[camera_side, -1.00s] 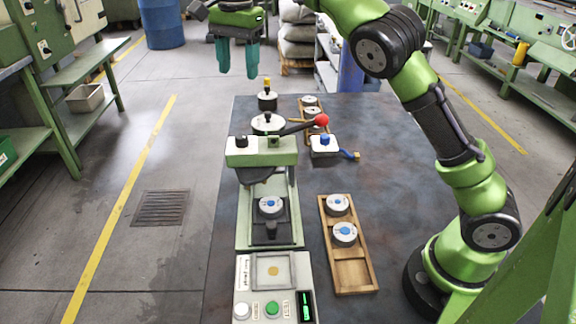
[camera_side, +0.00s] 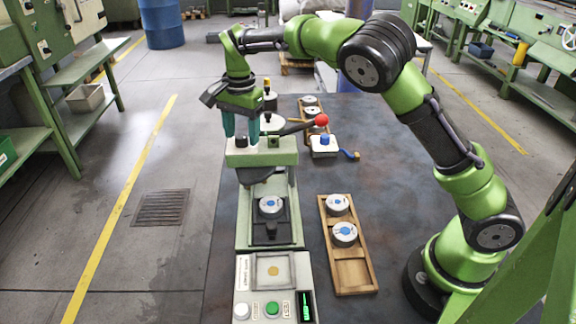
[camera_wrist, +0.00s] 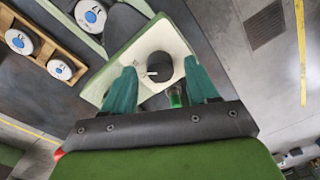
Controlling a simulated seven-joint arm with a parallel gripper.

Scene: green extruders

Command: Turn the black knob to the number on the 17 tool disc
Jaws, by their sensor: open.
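The black knob (camera_side: 240,141) sits on top of the pale green press head (camera_side: 285,152). In the wrist view the knob (camera_wrist: 155,68) shows a white pointer line and lies between my fingertips, on a pale plate. My gripper (camera_side: 241,134) is open and points down over the press head, its teal fingers on either side of the knob; it also shows in the wrist view (camera_wrist: 159,70). I cannot tell whether the fingers touch the knob. A disc with a blue centre (camera_side: 270,205) sits on the press bed.
A wooden tray (camera_side: 352,275) holds two similar discs to the right of the press. A red-tipped lever (camera_side: 321,120) sticks out right of the press head.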

